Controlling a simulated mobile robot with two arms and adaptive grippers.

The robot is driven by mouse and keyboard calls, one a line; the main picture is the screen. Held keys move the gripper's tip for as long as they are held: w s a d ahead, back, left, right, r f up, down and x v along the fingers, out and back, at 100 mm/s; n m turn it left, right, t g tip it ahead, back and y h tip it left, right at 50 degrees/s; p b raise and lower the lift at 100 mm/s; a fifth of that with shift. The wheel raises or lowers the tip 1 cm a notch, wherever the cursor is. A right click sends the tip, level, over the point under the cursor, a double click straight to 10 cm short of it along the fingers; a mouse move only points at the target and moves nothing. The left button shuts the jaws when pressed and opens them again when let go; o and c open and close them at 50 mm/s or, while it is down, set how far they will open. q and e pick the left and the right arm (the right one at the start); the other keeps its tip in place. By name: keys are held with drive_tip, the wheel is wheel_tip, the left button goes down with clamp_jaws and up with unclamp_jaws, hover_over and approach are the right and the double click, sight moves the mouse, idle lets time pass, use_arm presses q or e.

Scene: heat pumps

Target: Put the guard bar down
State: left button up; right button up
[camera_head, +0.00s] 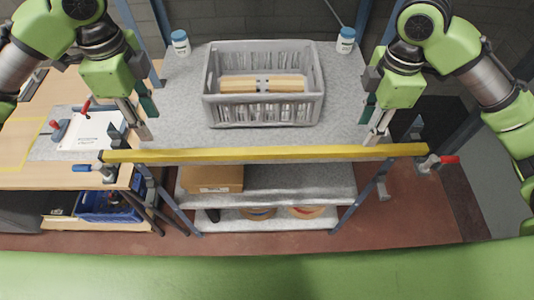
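The guard bar (262,154) is a long yellow bar. It lies level across the front of the grey shelf rack and spans past both of its sides. A blue-handled fitting (84,168) shows at its left end and a red-handled fitting (446,160) at its right end. My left gripper (147,127) points down just behind the bar near its left end, fingers apart and empty. My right gripper (374,125) points down just behind the bar near its right end, also with fingers apart and empty. Whether any fingertip touches the bar is unclear.
A grey crate (264,117) with wooden pieces stands on the rack's top shelf (185,100). White bottles stand at the back left (180,43) and back right (345,40). A cardboard box (212,179) sits on the shelf below. A wooden workbench (40,100) is at the left.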

drive_tip(key=shift+r, duration=2.35)
